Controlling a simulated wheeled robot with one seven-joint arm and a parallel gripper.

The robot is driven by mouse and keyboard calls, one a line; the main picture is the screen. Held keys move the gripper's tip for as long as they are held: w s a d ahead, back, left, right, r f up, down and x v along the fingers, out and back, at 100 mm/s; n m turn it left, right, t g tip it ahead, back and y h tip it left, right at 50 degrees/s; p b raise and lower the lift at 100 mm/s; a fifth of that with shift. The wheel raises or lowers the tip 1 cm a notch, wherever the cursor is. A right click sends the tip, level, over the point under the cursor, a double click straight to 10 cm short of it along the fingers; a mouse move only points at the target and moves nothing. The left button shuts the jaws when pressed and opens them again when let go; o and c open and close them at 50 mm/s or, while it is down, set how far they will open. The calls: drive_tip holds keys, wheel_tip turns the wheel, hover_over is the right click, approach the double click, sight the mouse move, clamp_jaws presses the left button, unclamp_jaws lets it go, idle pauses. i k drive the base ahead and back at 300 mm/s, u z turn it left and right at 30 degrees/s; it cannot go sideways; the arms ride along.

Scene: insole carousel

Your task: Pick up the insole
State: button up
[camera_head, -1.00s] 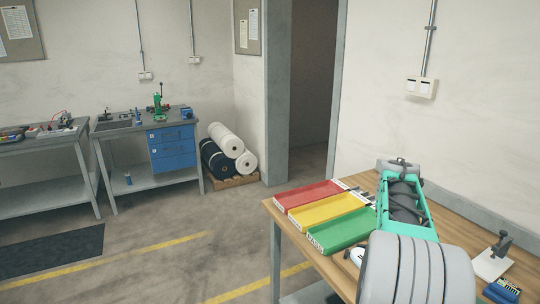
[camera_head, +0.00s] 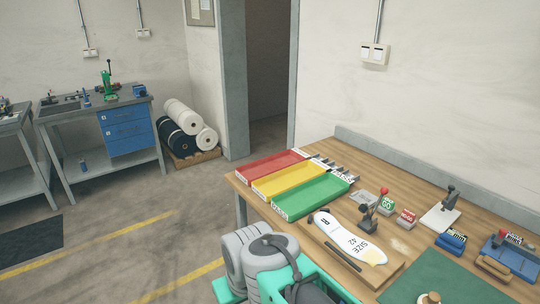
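A white insole (camera_head: 343,235) marked "SIZE 42" lies on a wooden board (camera_head: 316,238) on the workbench, in the lower middle of the head view. It has a dark letter at its far left end and a tan patch at its near right end. My grey and teal arm shows at the bottom, to the left of and below the insole. My gripper's fingers are not visible.
Red (camera_head: 266,172), yellow (camera_head: 290,182) and green (camera_head: 312,197) trays sit along the workbench's left side (camera_head: 246,190). Small GO and NO GO blocks, a black-handled tool (camera_head: 441,215) and a blue fixture (camera_head: 512,258) stand to the right. A green mat (camera_head: 450,280) lies in front.

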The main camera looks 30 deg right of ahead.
sight(358, 248)
drive_tip(key=z, duration=1.6)
